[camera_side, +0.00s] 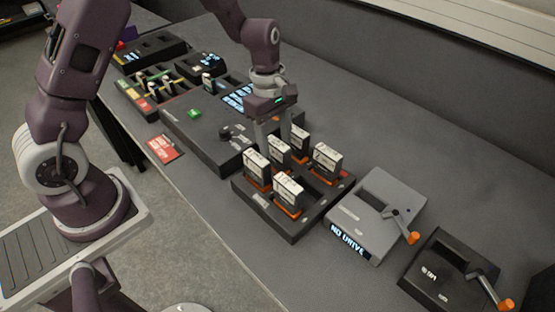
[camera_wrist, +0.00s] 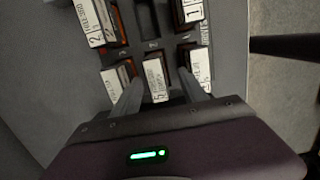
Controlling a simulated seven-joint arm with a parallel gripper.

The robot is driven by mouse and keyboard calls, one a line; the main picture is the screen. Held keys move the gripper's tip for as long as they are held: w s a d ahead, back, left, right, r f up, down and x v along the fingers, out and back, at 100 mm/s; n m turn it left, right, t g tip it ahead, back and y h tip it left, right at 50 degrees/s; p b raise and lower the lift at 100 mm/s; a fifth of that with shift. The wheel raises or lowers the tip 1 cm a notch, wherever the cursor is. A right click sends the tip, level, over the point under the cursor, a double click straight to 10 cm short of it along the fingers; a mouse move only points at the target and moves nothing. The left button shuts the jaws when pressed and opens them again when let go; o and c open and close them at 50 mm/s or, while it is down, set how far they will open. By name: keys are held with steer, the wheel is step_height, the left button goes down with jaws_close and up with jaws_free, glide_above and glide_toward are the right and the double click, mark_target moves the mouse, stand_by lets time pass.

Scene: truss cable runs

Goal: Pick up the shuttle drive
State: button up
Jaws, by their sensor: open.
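Several upright drives with white labels and orange bases stand in a black rack (camera_side: 267,215). My gripper (camera_side: 274,136) is open and points down at the rack's far row. In the wrist view its fingers (camera_wrist: 160,75) lie on either side of the middle drive (camera_wrist: 155,72), whose label starts with 5. I cannot tell whether they touch it. That drive also shows in the side view (camera_side: 278,150). Drives labelled 2 (camera_wrist: 93,20) and 1 (camera_wrist: 193,10) stand in the other row. The label text is too small to tell surely which is the shuttle drive.
A grey dock (camera_side: 372,208) with a "NO DRIVE" display and an orange-tipped lever (camera_side: 402,224) stands right of the rack. A black lever box (camera_side: 440,270) is farther right. A control console (camera_side: 200,130) and a red card (camera_side: 165,149) are to the left.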

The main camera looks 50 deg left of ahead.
mark_target(278, 154)
steer(key=f, duration=0.5)
steer(key=shift+w+d, duration=0.25)
steer(key=shift+d, duration=0.05)
jaws_close()
